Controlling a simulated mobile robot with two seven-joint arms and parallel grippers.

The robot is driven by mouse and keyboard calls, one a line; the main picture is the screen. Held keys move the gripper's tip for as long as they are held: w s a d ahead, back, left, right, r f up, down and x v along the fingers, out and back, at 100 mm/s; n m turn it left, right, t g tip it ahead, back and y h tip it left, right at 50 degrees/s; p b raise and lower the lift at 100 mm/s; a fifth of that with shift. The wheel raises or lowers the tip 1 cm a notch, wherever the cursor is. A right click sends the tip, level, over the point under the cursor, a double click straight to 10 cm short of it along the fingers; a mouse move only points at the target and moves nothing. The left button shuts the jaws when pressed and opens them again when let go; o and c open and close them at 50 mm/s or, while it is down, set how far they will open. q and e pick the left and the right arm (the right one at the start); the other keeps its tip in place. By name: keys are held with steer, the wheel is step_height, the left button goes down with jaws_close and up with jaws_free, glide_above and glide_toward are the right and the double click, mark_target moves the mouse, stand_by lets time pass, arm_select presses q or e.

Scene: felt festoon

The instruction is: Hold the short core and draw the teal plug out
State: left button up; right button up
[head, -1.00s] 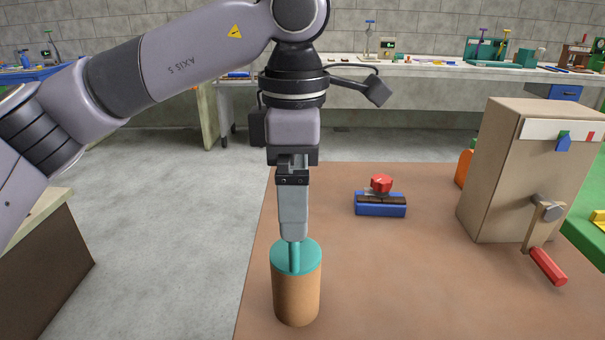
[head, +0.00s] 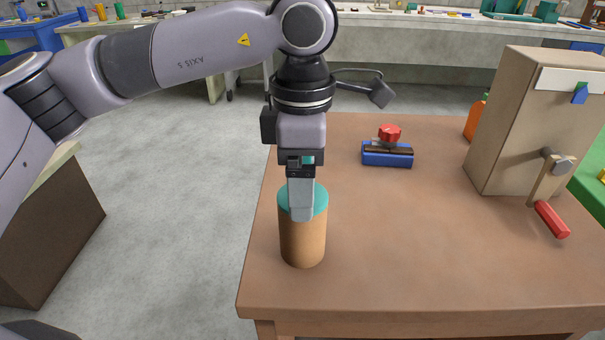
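The short core (head: 302,243) is a tan-brown cylinder standing upright near the table's front left. The teal plug (head: 285,195) shows as a teal disc on its top. My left gripper (head: 301,216) points straight down at the core, and its near finger covers the middle of the disc and the core's upper front rim. A small teal patch shows higher up, by the gripper's palm. The near finger hides the other finger and the plug's stem, so I cannot tell whether the gripper has closed on it. My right gripper is out of view.
The brown table (head: 400,260) is clear around the core. Behind it lies a blue block with a red knob (head: 388,145). A tan box (head: 520,120) with a red-handled crank (head: 552,219) stands at right, with an orange bottle (head: 476,118) behind it.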

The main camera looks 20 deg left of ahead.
arm_select(q)
steer(key=shift+c, duration=1)
steer(key=o, duration=1)
steer(key=shift+r, duration=0.15)
